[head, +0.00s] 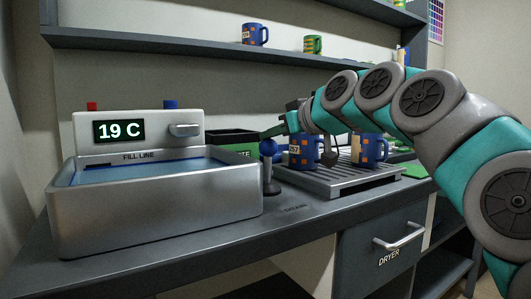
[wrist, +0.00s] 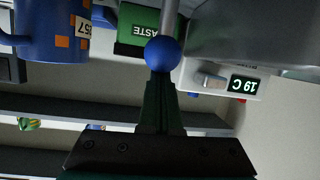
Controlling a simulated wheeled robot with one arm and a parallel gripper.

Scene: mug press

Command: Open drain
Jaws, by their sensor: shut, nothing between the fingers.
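The drain lever's blue ball knob (head: 268,147) stands at the right end of the metal basin (head: 160,222), above a dark base (head: 271,188) near the "DRAIN" label on the counter. The basin holds bluish liquid near its fill line. My gripper (head: 268,132) is shut and empty, its tip at the top of the knob. In the upside-down wrist view, the blue knob (wrist: 163,54) lies right at the shut fingertips (wrist: 160,75), with its grey stem (wrist: 170,18) beyond. I cannot tell whether fingers and knob touch.
A control panel (head: 140,133) reading 19 C stands behind the basin. A green waste bin (head: 240,149) is behind the lever. Blue mugs (head: 303,152) stand on a slatted rack (head: 335,181) to the right, close under my arm. A shelf (head: 180,45) runs above.

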